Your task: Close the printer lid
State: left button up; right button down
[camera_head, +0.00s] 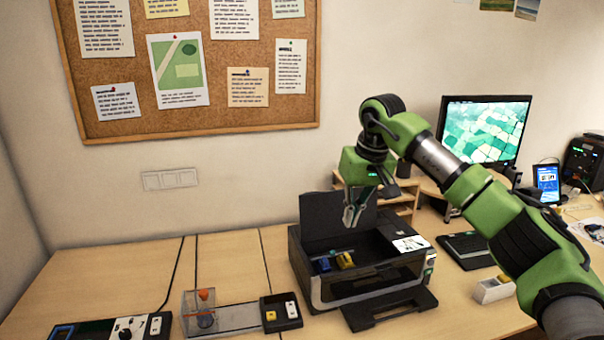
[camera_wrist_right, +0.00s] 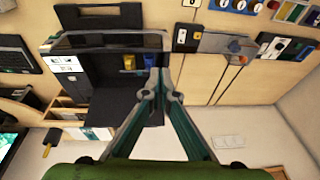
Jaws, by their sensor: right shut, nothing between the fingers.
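The black and grey printer (camera_head: 372,285) stands on the wooden table with its lid (camera_head: 322,218) raised, standing up at the back. Blue and yellow parts (camera_head: 343,260) show inside the open printer. My right gripper (camera_head: 350,222) is shut and empty, pointing down in front of the raised lid and above the printer's opening. In the right wrist view the gripper fingers (camera_wrist_right: 162,82) meet at their tips, and the printer (camera_wrist_right: 110,42) and its lid (camera_wrist_right: 108,108) lie beside them. I cannot tell whether the fingers touch the lid. My left gripper is not in view.
A black output tray (camera_head: 390,308) juts out at the printer's front. A clear box device with an orange knob (camera_head: 205,296) and a black switch panel (camera_head: 281,312) stand to its left. A keyboard (camera_head: 466,248) and a monitor (camera_head: 485,130) are at the right. A wooden shelf (camera_head: 404,202) stands behind.

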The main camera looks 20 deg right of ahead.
aim_at(322, 213)
jog(key=i, duration=1.2)
